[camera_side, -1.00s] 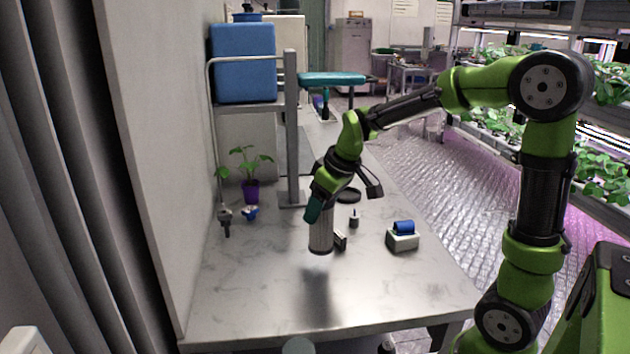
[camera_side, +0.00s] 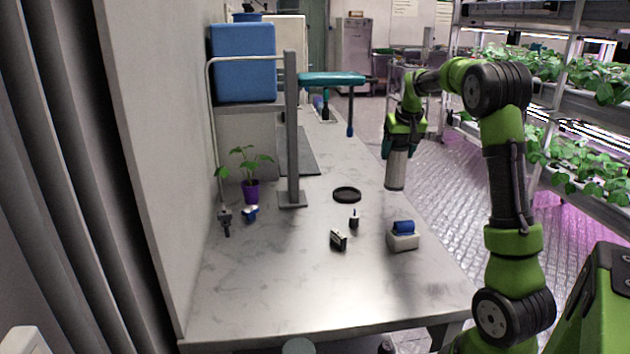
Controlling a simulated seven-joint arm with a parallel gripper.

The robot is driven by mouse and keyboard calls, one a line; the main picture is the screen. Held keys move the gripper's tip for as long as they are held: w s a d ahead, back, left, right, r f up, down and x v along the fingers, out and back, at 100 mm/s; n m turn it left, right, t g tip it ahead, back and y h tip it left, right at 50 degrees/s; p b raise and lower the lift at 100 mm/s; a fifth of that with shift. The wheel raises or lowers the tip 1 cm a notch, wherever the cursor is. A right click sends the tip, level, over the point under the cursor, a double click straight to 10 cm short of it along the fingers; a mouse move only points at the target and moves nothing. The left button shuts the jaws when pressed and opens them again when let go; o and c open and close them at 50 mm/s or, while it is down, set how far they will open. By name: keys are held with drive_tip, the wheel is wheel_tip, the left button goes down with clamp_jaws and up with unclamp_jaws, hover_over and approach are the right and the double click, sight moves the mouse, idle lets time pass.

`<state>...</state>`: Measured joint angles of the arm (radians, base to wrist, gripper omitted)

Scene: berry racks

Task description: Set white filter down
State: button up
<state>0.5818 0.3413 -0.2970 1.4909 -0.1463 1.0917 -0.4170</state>
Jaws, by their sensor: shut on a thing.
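The white filter (camera_side: 396,172) is a pale grey-white cylinder, roughly upright. My gripper (camera_side: 393,150) is shut on its upper end. In the side view the filter hangs near the right edge of the table (camera_side: 275,285), its lower end close to that edge line. I cannot tell whether it is over the tabletop or just beyond it. My gripper hides the filter's top.
A black ring (camera_side: 347,195), a small dark bottle (camera_side: 354,218), a small black item (camera_side: 338,240) and a box with a blue roll (camera_side: 403,236) lie on the table. A potted plant (camera_side: 251,190) and a grey post (camera_side: 292,135) stand left. The front is clear.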

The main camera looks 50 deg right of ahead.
sight(394, 180)
wheel_tip(394, 180, down, 9)
drive_tip(key=shift+f, duration=0.1)
idle(0.3)
drive_tip(key=shift+f, duration=0.1)
drive_tip(key=o, duration=1.1)
